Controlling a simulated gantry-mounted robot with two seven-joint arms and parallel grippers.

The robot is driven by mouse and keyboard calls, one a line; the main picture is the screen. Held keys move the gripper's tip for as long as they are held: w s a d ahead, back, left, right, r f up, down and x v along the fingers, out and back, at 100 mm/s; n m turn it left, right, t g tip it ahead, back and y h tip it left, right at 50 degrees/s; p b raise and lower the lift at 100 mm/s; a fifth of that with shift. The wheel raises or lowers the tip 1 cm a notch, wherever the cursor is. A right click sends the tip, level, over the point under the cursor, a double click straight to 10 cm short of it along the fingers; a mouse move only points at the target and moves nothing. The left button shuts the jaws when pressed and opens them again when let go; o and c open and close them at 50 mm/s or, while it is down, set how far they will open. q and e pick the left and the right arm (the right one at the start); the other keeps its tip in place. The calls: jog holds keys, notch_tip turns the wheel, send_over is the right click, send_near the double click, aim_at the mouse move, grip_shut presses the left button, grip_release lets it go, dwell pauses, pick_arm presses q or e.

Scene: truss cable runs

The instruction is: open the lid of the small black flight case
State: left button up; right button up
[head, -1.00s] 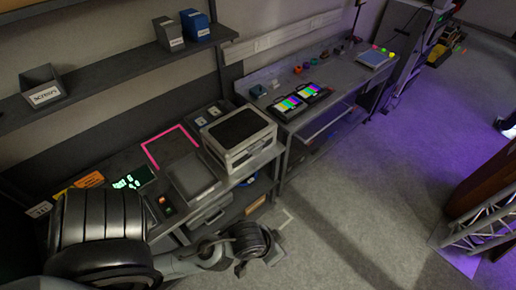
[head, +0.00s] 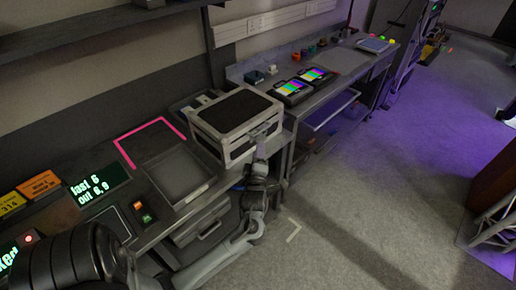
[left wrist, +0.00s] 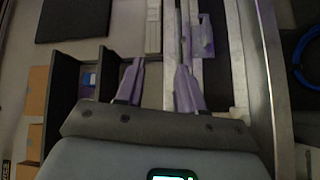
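The small flight case (head: 235,138) stands on the bench in the head view, with a black top panel, pale metal edges and light sides. Its lid (head: 238,107) lies flat and shut. My left gripper (head: 262,151) is up against the front side of the case, below the lid's edge; whether it touches cannot be told. In the left wrist view its two fingers (left wrist: 160,68) are apart, with nothing clearly held between them. A bracket-like metal piece (left wrist: 202,36) on a pale strip lies just beyond the right finger. My right gripper is not in view.
A shallow grey tray (head: 178,177) and a pink outline (head: 122,150) are left of the case. A display (head: 100,188) and a button box (head: 145,215) are nearer. The floor in front is clear.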

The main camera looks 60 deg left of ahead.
pick_arm(q)
jog(key=w+a+f+n+y+b, duration=0.1)
jog(key=w+a+f+n+b, duration=0.1)
jog(key=w+a+b, duration=0.6)
jog(key=w+a, duration=0.1)
jog(key=a, duration=0.1)
jog(key=shift+a+f+g+b, duration=0.15)
jog(key=shift+a+g+b, duration=0.15)
jog(key=shift+a+b, duration=0.1)
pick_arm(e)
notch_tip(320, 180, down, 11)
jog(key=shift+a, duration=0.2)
pick_arm(q)
jog(key=shift+c, duration=0.3)
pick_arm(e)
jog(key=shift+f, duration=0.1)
pick_arm(q)
grip_shut()
